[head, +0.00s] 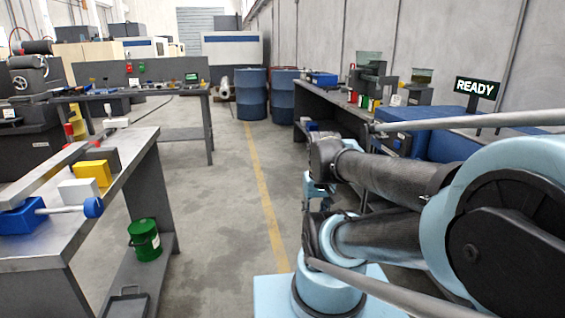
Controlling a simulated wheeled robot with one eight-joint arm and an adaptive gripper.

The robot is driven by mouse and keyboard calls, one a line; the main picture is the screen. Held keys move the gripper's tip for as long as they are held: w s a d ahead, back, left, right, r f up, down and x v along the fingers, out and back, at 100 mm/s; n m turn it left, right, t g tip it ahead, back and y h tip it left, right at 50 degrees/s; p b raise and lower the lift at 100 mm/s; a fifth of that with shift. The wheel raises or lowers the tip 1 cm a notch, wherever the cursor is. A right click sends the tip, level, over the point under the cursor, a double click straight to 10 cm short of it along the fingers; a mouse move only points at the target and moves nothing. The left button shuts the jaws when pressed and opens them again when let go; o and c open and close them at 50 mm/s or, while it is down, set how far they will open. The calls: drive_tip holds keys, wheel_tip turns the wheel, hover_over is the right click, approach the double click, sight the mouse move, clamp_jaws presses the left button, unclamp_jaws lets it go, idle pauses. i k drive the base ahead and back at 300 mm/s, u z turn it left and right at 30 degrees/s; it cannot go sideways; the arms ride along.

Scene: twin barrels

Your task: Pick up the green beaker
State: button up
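A green can-like container (146,240) with a pale label and a thin handle stands upright on the lower shelf of the left bench. A small green item (364,101) stands among coloured items on the right bench. I cannot tell which of these is the green beaker. My arm is folded at the right of the picture. My gripper (316,192) seems to be the small blue and dark end hanging near the middle, over the floor. It is well right of the green container and apart from it. Its fingers are too small and partly hidden to read.
The left bench (30,258) holds a yellow block (93,172), a white block (78,191) and a blue clamp-like tool. Two blue barrels (251,94) (281,92) stand at the back. A READY sign (477,87) stands right. The floor between the benches is clear.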

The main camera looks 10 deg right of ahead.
sight(364, 100)
drive_tip(key=z, duration=0.05)
drive_tip(key=i, duration=3.8)
drive_tip(key=z, duration=2.3)
